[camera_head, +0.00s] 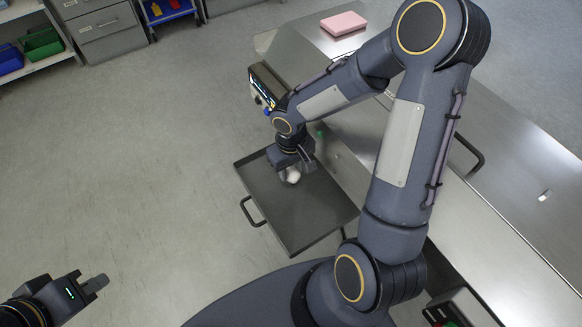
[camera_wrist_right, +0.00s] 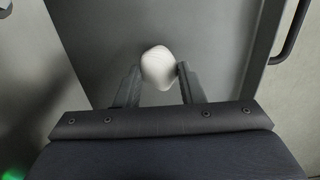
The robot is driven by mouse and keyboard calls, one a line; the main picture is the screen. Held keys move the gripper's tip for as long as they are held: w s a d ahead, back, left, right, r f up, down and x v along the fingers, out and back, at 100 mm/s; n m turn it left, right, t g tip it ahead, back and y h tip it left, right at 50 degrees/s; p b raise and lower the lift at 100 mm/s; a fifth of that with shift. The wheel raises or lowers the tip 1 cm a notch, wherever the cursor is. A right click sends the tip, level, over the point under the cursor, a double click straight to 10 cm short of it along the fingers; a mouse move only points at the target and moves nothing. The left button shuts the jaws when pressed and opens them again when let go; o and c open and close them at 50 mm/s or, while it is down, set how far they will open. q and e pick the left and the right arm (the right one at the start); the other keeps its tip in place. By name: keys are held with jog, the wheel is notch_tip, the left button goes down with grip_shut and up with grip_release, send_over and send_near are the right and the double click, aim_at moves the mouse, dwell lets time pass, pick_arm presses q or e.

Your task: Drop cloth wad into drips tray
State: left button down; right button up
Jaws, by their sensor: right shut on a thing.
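The cloth wad (camera_head: 292,175) is a small whitish lump. My right gripper (camera_head: 296,170) is shut on it and holds it over the drips tray. In the right wrist view the wad (camera_wrist_right: 158,67) sits between the two fingertips of the right gripper (camera_wrist_right: 160,75). The drips tray (camera_head: 305,222) is a dark grey, flat, rimmed tray with a handle at its front-left side, pulled out beside the machine. How high the wad is above the tray floor is hard to tell. My left gripper (camera_head: 98,283) is far off at the lower left; its finger gap is not clear.
The steel machine body (camera_head: 490,215) runs along the tray's right side, with a dark handle (camera_head: 468,155). A pink block (camera_head: 343,23) lies on the machine top at the back. Shelves with bins (camera_head: 42,45) and a grey cabinet (camera_head: 105,30) stand far left. The floor left of the tray is clear.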

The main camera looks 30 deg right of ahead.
aim_at(291, 171)
jog(key=o, duration=1)
jog(key=shift+c, duration=0.2)
jog(key=shift+r+p, duration=0.25)
jog(key=shift+p, duration=0.1)
notch_tip(291, 171, up, 12)
jog(key=p, duration=0.3)
jog(key=s+r+m+t+y, duration=0.1)
jog(key=s+r+t+y, duration=0.1)
jog(key=s+r, duration=0.3)
jog(key=s+a+r+m+t+y, duration=0.1)
jog(key=s+r+t, duration=0.2)
jog(key=s, duration=0.7)
jog(key=shift+s+a+r+t+y, duration=0.2)
jog(key=shift+a+r+t+y, duration=0.15)
jog(key=shift+r, duration=0.55)
jog(key=shift+m, duration=0.3)
